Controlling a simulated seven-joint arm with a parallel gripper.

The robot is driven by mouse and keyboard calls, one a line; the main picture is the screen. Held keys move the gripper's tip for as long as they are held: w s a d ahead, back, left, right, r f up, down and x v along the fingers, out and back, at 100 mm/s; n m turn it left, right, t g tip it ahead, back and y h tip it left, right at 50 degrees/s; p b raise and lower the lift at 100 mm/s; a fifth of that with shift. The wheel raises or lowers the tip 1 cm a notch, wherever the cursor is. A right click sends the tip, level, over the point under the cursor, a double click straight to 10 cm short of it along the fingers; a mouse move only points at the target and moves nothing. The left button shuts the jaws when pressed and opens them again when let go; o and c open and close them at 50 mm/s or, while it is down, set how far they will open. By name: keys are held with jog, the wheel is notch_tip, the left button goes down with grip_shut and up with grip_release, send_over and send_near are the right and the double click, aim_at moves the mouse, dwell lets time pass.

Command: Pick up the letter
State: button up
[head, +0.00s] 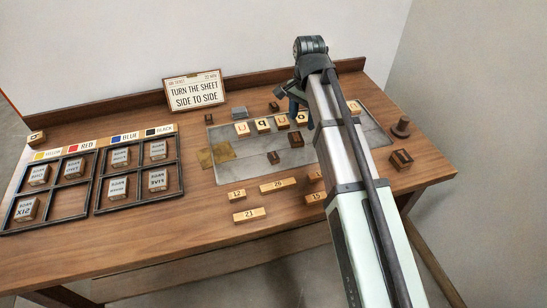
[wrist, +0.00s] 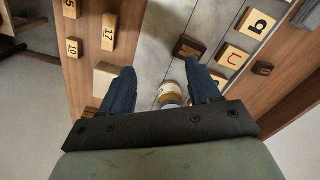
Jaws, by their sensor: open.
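Several pale wooden letter blocks stand in a row on the grey slab (head: 225,171) in the head view. They include a block with a u-like mark (head: 241,128) and a q-like block (head: 262,125). In the wrist view, a block with a red u-like mark (wrist: 232,57) and a q-like block (wrist: 257,24) lie beyond the right finger. My gripper (head: 298,103) is over the back part of the slab, and its arm hides part of the row. In the wrist view my gripper (wrist: 163,78) is open, with no letter block between its fingers. I cannot tell which letter is meant.
Dark blocks (head: 296,139) lie on the slab. Numbered blocks (head: 250,215) lie at the table's front. Black compartment trays (head: 70,206) with labelled blocks fill the left. A framed sign (head: 195,91) stands behind. A round pale-topped thing (wrist: 171,92) shows between my fingers.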

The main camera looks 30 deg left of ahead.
jog(key=s+a+n, duration=0.4)
jog(key=s+a, duration=0.2)
jog(key=a, duration=0.1)
jog(key=n, duration=0.9)
send_over(273, 155)
jog(key=f, duration=0.8)
jog(key=shift+s+f, duration=0.3)
jog(key=shift+f, duration=0.1)
jog(key=shift+w+f, duration=0.2)
jog(key=shift+f, duration=1.1)
jog(key=shift+w+f, duration=0.15)
jog(key=shift+f, duration=1.15)
jog(key=shift+c, duration=0.4)
jog(key=c, duration=1)
jog(key=shift+r, duration=0.1)
jog(key=shift+c, duration=0.2)
